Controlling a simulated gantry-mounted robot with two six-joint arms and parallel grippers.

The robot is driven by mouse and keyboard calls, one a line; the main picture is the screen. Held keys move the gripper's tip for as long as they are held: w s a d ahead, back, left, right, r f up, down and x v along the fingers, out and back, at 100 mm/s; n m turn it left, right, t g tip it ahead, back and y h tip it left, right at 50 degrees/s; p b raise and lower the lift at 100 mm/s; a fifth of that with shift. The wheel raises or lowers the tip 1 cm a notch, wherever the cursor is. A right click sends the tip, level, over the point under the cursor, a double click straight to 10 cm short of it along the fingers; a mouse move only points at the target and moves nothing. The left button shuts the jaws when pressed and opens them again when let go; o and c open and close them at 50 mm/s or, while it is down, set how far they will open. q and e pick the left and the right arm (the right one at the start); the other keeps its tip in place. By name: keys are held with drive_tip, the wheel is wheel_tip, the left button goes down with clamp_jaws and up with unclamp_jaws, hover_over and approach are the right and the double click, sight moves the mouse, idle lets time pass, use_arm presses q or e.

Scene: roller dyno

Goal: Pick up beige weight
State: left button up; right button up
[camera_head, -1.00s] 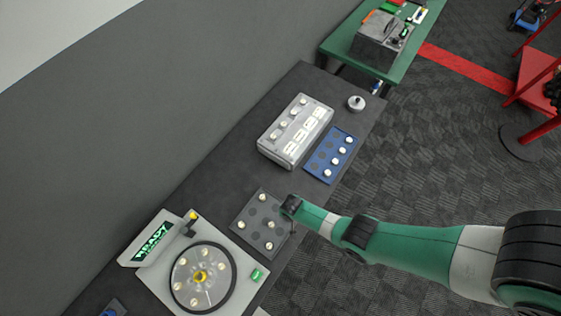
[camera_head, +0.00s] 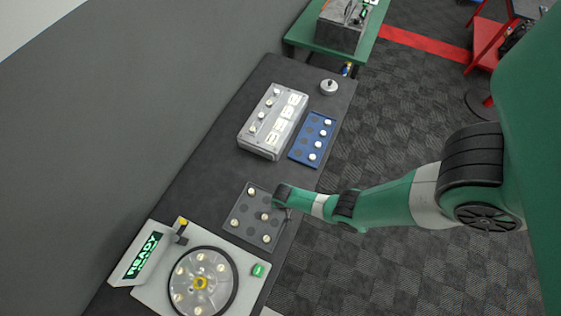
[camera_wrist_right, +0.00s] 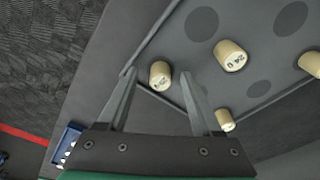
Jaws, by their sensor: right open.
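Beige weights stand on a dark grey tray (camera_head: 247,207), including one (camera_head: 234,222) at its left and one (camera_head: 266,239) near its front. In the right wrist view, a beige cylinder weight (camera_wrist_right: 160,74) stands near the tray's edge, between the fingertips of my right gripper (camera_wrist_right: 157,76). The fingers are open, one on each side of it; contact is not clear. Another beige weight (camera_wrist_right: 230,56), with a dark printed label, stands farther in. In the head view my right gripper is at the tray's right edge, its fingers barely visible. My left gripper is not in view.
A blue tray (camera_head: 299,145) with several pale weights lies beside a grey box with display panels (camera_head: 262,146). A round metal knobbed piece (camera_head: 329,88) stands behind. A dyno with a round disc (camera_head: 203,283) and a "READY" screen (camera_head: 142,257) is at the front.

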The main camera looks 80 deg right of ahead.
drive_tip(key=shift+r, duration=0.1)
clamp_jaws()
idle(0.4)
